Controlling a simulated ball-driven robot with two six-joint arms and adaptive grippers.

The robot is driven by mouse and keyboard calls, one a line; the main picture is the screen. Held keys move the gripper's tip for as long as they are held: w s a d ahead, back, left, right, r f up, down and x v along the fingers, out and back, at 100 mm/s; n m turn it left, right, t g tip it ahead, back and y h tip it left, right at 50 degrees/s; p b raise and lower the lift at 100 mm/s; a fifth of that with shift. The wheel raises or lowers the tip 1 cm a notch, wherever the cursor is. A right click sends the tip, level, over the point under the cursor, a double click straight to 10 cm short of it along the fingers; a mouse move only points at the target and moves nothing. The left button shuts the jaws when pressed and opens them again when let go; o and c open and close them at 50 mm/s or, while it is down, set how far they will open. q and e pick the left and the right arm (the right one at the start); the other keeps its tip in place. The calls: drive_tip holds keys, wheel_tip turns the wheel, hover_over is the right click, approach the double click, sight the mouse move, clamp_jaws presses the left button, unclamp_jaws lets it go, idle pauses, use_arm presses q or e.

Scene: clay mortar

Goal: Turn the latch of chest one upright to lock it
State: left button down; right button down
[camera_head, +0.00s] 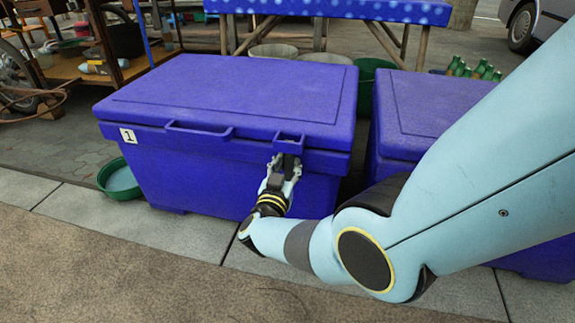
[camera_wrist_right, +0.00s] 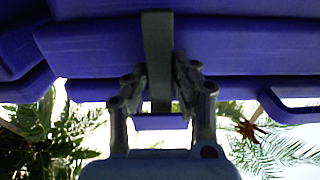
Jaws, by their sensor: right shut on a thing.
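Chest one (camera_head: 215,172) is a blue lidded box with a "1" label (camera_head: 128,136) on its front left; its lid (camera_head: 230,95) is down. The dark grey latch (camera_head: 289,160) sits at the front right of the chest, below a notch in the lid rim. In the right wrist view the latch (camera_wrist_right: 158,45) is a straight bar running up and down the picture. My right gripper (camera_head: 282,168) is shut on the latch, with a finger on each side of it (camera_wrist_right: 160,85). The fingers partly hide the latch in the head view. My left gripper is out of view.
A second blue chest (camera_head: 425,105) stands close on the right, partly behind my right arm. A green basin (camera_head: 122,180) sits by the chest's left end. A blue-covered table (camera_head: 340,8), buckets (camera_head: 272,52) and green bottles (camera_head: 480,70) are behind. The front pavement (camera_head: 90,212) is clear.

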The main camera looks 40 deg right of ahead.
drive_tip(key=shift+s+a+f, duration=0.1)
drive_tip(key=shift+f, duration=0.1)
drive_tip(key=c, duration=1.1)
unclamp_jaws()
drive_tip(key=shift+r, duration=0.1)
drive_tip(key=v, duration=0.7)
drive_tip(key=shift+s+a, duration=0.15)
